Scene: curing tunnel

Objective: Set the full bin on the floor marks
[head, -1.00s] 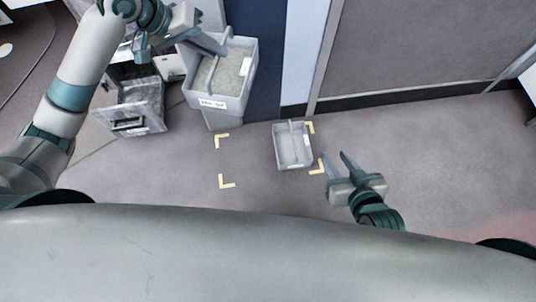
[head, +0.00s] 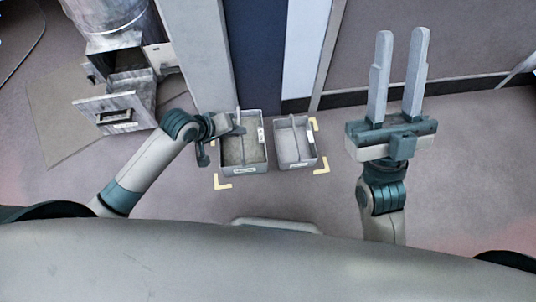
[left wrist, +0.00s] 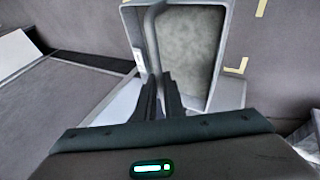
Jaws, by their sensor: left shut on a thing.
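The full bin (head: 257,153) is a grey open bin with grey granular material, a centre handle and a white front label. In the head view it is upright over the left half of the area framed by yellow floor marks (head: 222,184). Whether its base touches the floor I cannot tell. My left gripper (head: 238,130) is shut on its handle; the left wrist view shows the fingers (left wrist: 162,78) at the handle and the bin's contents (left wrist: 188,45). My right gripper (head: 402,33) is open and empty, right of the bins.
A second, empty grey bin (head: 293,150) stands in the right half of the marked area, close beside the full bin. A machine with an open drawer-like hatch (head: 116,112) is at left. A wall (head: 420,45) runs behind. Floor at right (head: 475,165) is clear.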

